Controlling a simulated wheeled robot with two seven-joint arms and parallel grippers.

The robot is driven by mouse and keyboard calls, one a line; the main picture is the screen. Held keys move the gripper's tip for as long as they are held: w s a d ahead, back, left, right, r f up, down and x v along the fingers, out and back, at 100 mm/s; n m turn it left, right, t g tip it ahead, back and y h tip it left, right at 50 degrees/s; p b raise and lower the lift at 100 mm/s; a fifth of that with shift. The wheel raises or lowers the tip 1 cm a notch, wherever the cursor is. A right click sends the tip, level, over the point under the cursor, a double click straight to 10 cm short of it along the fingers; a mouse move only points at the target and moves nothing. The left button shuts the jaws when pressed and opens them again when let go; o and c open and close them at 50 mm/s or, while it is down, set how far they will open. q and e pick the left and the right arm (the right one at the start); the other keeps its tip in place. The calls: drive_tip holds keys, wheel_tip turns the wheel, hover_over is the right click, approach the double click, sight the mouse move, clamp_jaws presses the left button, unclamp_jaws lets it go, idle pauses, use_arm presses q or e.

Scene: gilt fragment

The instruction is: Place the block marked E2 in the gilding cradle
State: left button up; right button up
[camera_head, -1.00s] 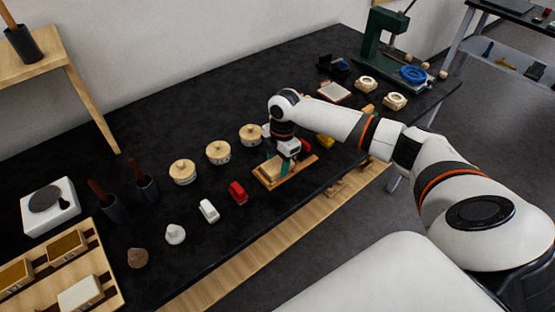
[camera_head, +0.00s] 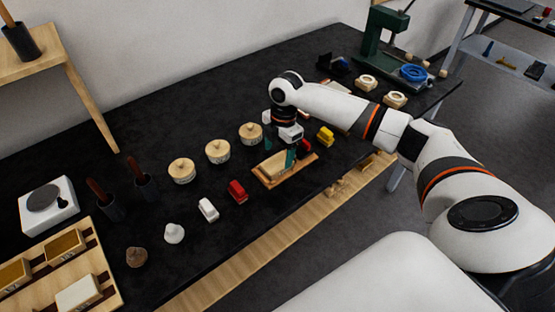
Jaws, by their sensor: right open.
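The low wooden cradle (camera_head: 300,171) stands near the table's front edge, in the middle of the view. A pale wooden block (camera_head: 272,166) lies in it, towards its left side. I cannot read any marking on this block, so I cannot tell if it is E2. My right gripper (camera_head: 280,152) is open just above and behind the block, with its fingers pointing down. Whether a fingertip still touches the block is unclear. My left gripper is out of view.
A wooden tray (camera_head: 96,256) with more blocks is at the front left. Lidded round jars (camera_head: 218,152) stand behind small red (camera_head: 237,191) and white (camera_head: 208,210) pieces. A yellow piece (camera_head: 325,136) is right of my gripper. A green press (camera_head: 378,38) stands far back.

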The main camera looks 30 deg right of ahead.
sight(282, 160)
wheel_tip(282, 160, up, 8)
drive_tip(key=b, duration=0.1)
drive_tip(key=shift+d+r, duration=0.15)
drive_tip(key=shift+d, duration=0.3)
drive_tip(key=shift+d, duration=0.1)
